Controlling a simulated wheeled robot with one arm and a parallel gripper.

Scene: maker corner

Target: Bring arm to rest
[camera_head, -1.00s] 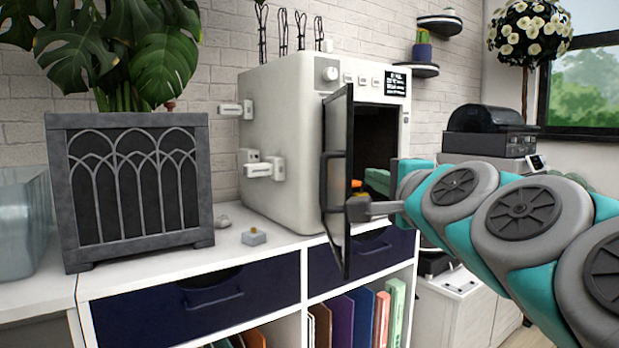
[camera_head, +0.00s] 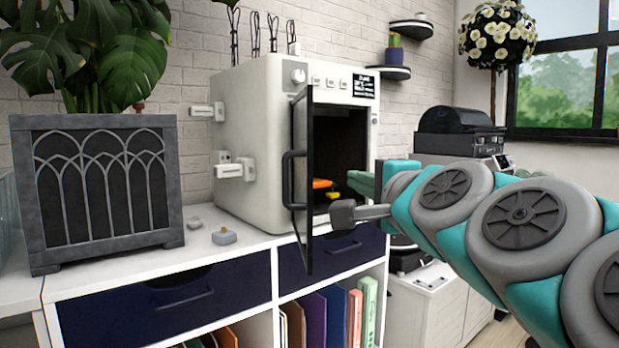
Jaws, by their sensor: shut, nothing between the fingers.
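My gripper (camera_head: 347,212) is at the end of my teal and grey arm, in front of the open machine. Its fingers look closed and hold nothing. My arm reaches in from the right side of the picture. The white box-shaped machine (camera_head: 248,150) stands on the cabinet with its dark door (camera_head: 303,180) swung open toward me. My gripper is just right of the door's edge, outside the chamber. Inside the chamber (camera_head: 340,150) are an orange piece (camera_head: 321,184) and a small yellow piece (camera_head: 334,196). Part of the chamber is hidden behind my arm.
A grey planter (camera_head: 100,190) with a large-leaved plant stands left on the white cabinet top (camera_head: 250,243). A small grey block (camera_head: 224,236) lies between planter and machine. Books (camera_head: 335,310) fill the shelf below. A black-lidded device (camera_head: 460,122) stands behind my arm.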

